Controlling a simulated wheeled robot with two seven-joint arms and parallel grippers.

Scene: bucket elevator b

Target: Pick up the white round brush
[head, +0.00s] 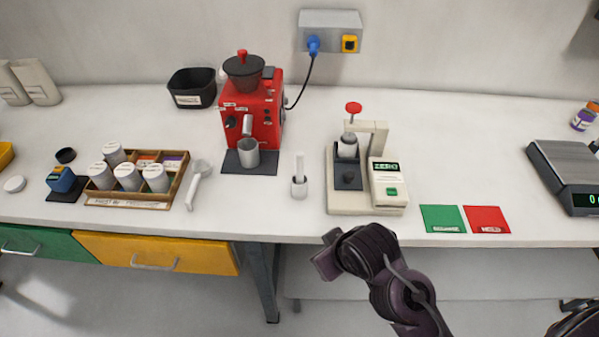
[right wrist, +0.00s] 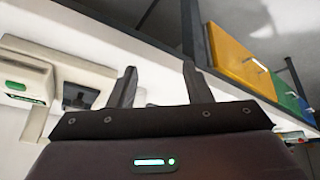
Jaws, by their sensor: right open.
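A small white upright thing (head: 299,178) stands on the table between the red grinder and the cream press; its thin handle points up from a wider round base. It looks like the round brush, but it is too small to tell whether it stands in a holder. A second white handled tool (head: 198,183) lies right of the wooden tray. My right gripper (head: 322,254) is in front of the table edge, below and right of the upright thing and apart from it. In the right wrist view its two fingers (right wrist: 158,84) are spread and empty. My left gripper is out of view.
The red grinder (head: 262,115) stands behind left, with a metal cup (head: 248,151) before it. The cream press (head: 369,205) stands close on the right. The wooden tray (head: 128,206) holds white-lidded jars. Green (head: 442,218) and red (head: 487,219) mats lie farther right.

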